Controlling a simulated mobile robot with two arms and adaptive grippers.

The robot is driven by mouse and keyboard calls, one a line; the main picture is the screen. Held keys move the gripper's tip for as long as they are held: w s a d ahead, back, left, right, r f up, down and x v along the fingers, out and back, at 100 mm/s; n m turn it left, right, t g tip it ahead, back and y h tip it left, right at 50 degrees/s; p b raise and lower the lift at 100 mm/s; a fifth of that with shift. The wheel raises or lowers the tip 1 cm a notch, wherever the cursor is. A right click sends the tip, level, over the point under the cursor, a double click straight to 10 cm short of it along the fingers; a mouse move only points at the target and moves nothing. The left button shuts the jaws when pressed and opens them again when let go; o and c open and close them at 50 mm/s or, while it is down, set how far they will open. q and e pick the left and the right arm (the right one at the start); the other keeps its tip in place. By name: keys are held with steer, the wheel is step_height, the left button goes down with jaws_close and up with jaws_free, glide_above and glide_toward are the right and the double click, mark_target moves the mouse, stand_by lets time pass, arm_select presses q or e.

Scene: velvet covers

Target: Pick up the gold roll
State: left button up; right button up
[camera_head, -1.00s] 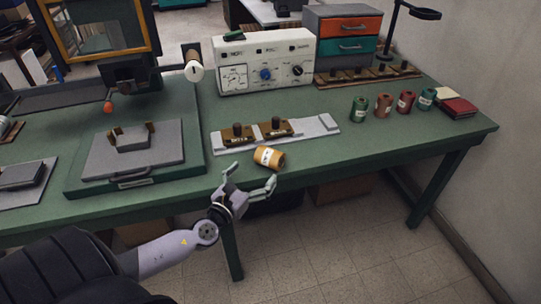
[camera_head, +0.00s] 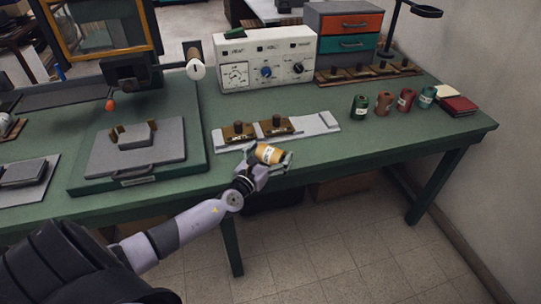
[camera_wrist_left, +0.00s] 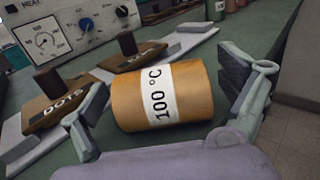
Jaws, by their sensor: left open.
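The gold roll (camera_head: 270,154) lies on its side near the front edge of the green bench, with a white label. In the left wrist view the gold roll (camera_wrist_left: 187,94) fills the middle, and its label reads "100 °C". My left gripper (camera_head: 266,156) is open, with one finger on each side of the roll. In the left wrist view the left gripper (camera_wrist_left: 168,105) shows its left finger close to the roll's left end and a gap at the right finger. Contact cannot be told. My right gripper is not in view.
Behind the roll, a grey tray (camera_head: 318,124) holds brown blocks with dark knobs, one marked "DOTS" (camera_wrist_left: 62,102). A white control box (camera_head: 265,62) stands further back. Green (camera_head: 360,107), brown (camera_head: 383,104), red (camera_head: 405,100) and teal (camera_head: 427,97) rolls stand at the right.

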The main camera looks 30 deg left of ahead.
arm_select(q)
steer(key=shift+c, duration=0.3)
steer(key=c, duration=1.2)
steer(key=shift+c, duration=1)
steer(key=shift+r, duration=0.1)
